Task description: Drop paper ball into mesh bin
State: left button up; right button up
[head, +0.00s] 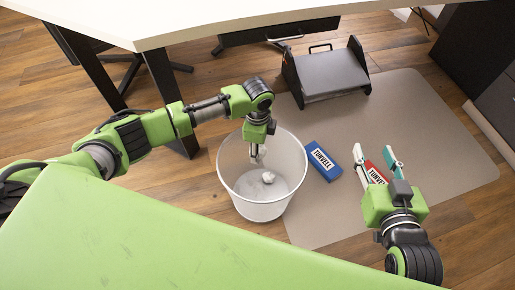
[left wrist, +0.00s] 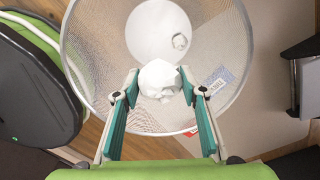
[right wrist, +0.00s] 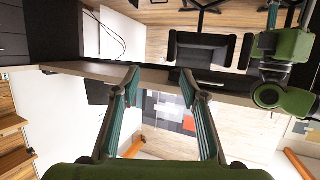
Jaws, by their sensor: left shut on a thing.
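The white mesh bin (head: 232,190) stands upright on the floor beside the mat. It also shows in the left wrist view (left wrist: 90,55), with its pale round bottom below the jaws. My left gripper (head: 257,154) points down over the bin's open mouth. It is shut on a white crumpled paper ball (left wrist: 160,79), held between the fingertips. In the head view the fingers largely hide this ball. Another small crumpled white piece (head: 268,177) lies inside the bin. My right gripper (head: 376,158) is open, with nothing between its fingers in the right wrist view (right wrist: 160,82).
A blue box (head: 324,161) lies on the grey-beige mat (head: 425,130) right of the bin. A red box (head: 376,173) lies near my right fingers. A dark footrest-like stand (head: 326,72) is behind. A white desk (head: 150,22) with dark legs spans the back.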

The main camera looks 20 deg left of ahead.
pick_arm(q)
jog(key=shift+f+b, duration=0.65)
jog(key=shift+b, duration=0.05)
jog(key=shift+f+b, duration=0.6)
jog(key=shift+b, duration=0.2)
pick_arm(e)
notch_tip(320, 180, up, 17)
jog(key=a+t+y, duration=0.2)
jog(key=t+y, duration=0.1)
jog(key=t, duration=0.6)
jog(key=shift+s, duration=0.35)
pick_arm(q)
jog(key=o, duration=0.8)
notch_tip(320, 180, up, 12)
jog(key=shift+f, duration=0.1)
jog(key=shift+s, duration=0.1)
